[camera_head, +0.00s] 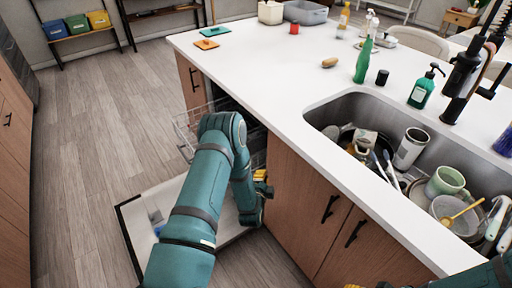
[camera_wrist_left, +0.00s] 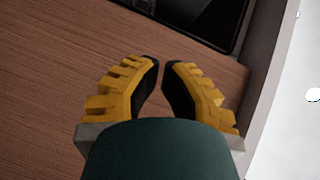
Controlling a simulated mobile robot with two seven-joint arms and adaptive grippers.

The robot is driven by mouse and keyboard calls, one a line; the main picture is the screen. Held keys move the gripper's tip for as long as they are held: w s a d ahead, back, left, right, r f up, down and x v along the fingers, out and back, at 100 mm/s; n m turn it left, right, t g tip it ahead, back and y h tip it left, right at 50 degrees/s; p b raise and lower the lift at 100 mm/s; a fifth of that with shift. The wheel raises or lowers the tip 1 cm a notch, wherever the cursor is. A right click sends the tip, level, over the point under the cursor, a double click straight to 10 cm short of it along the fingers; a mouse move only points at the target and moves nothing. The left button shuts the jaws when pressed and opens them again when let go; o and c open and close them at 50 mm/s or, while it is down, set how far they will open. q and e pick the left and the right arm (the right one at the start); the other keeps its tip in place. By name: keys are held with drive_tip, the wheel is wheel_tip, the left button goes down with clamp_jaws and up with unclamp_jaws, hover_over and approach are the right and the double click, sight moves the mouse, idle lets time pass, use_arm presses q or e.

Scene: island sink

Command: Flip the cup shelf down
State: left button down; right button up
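The cup shelf cannot be clearly made out. A wire rack (camera_head: 184,132) juts from the open dishwasher under the counter in the head view, partly hidden by my left arm. My left gripper (camera_head: 262,184) is low beside the dishwasher opening, close to the wooden cabinet front. In the left wrist view its two yellow fingers (camera_wrist_left: 161,64) have tips close together with a narrow gap and nothing between them. They point over a brown wooden panel (camera_wrist_left: 60,70), with a dark opening beyond. Only a sliver of my right gripper (camera_head: 368,286) shows at the bottom edge.
The dishwasher door (camera_head: 137,232) lies folded down over the floor, partly behind my left arm. Cabinet doors (camera_head: 305,200) with black handles stand right of my left gripper. The sink (camera_head: 372,108) holds several dishes. The floor at left is clear.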

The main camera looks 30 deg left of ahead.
use_arm(q)
drive_tip(key=a+m, duration=0.1)
drive_tip(key=a+r+m+t+y, duration=0.1)
drive_tip(key=shift+w+a+r, duration=0.15)
drive_tip(key=shift+a+r, duration=0.05)
drive_tip(key=shift+a, duration=0.1)
drive_tip(key=b, duration=0.2)
approach(257, 141)
drive_tip(key=w+d+f, duration=0.1)
drive_tip(key=w+d, duration=0.1)
drive_tip(key=w, duration=0.2)
drive_tip(key=a, duration=0.1)
drive_tip(key=w+a, duration=0.1)
drive_tip(key=a, duration=0.1)
drive_tip(key=shift+w+a+b, duration=0.15)
drive_tip(key=shift+w+b, duration=0.2)
drive_tip(key=shift+w+a+r, duration=0.1)
drive_tip(key=shift+w+a, duration=0.15)
drive_tip(key=shift+a, duration=0.25)
drive_tip(key=shift+r, duration=0.1)
